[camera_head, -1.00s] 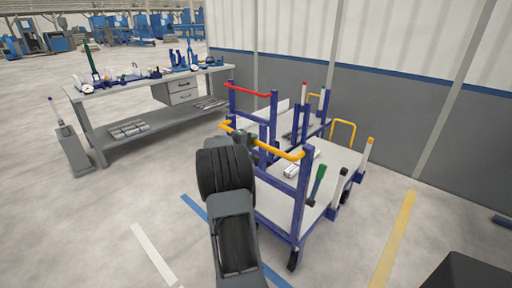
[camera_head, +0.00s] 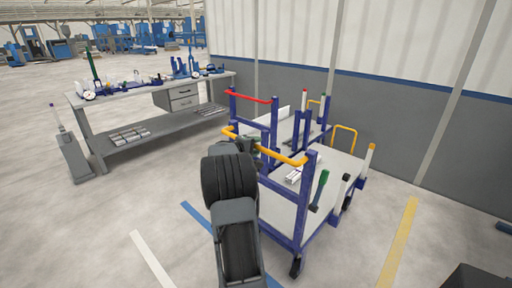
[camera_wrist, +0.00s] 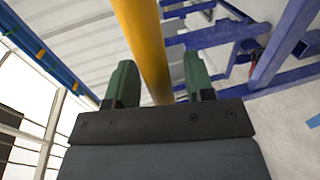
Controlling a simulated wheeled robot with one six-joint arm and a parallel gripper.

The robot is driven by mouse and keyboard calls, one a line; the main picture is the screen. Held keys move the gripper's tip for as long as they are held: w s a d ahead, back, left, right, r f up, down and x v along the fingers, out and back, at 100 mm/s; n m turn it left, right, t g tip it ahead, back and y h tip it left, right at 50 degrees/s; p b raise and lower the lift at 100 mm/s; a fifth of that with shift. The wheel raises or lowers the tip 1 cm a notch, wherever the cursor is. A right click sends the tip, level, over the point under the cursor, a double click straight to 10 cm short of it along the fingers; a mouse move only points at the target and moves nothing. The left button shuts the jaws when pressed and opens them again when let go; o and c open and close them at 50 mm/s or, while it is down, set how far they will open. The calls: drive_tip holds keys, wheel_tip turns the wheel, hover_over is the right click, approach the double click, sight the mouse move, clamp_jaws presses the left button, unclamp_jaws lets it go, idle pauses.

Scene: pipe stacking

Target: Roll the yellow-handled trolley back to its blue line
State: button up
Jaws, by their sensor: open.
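The trolley with the yellow handle (camera_head: 284,155) has a blue frame and a pale deck (camera_head: 285,204). It stands on the floor to the right of the blue line (camera_head: 195,213), whose middle is hidden behind my arm. My gripper (camera_head: 252,146) is at the left half of the handle, partly hidden by my arm in the head view. In the wrist view, the yellow handle (camera_wrist: 143,45) passes between the two green fingers of my gripper (camera_wrist: 158,80). The fingers stand apart, with gaps on both sides of the bar.
A red-handled trolley (camera_head: 250,97) stands close behind. The yellow-handled trolley carries a green-handled tool (camera_head: 320,188) and other items. A grey workbench (camera_head: 130,103) stands at the left. A white line (camera_head: 152,260) and a yellow line (camera_head: 397,243) mark the floor. The left foreground is clear.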

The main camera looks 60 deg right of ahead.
drive_tip(key=v, duration=1.3)
drive_tip(key=shift+a+b, duration=0.4)
drive_tip(key=shift+b, duration=0.05)
drive_tip(key=shift+r, duration=0.1)
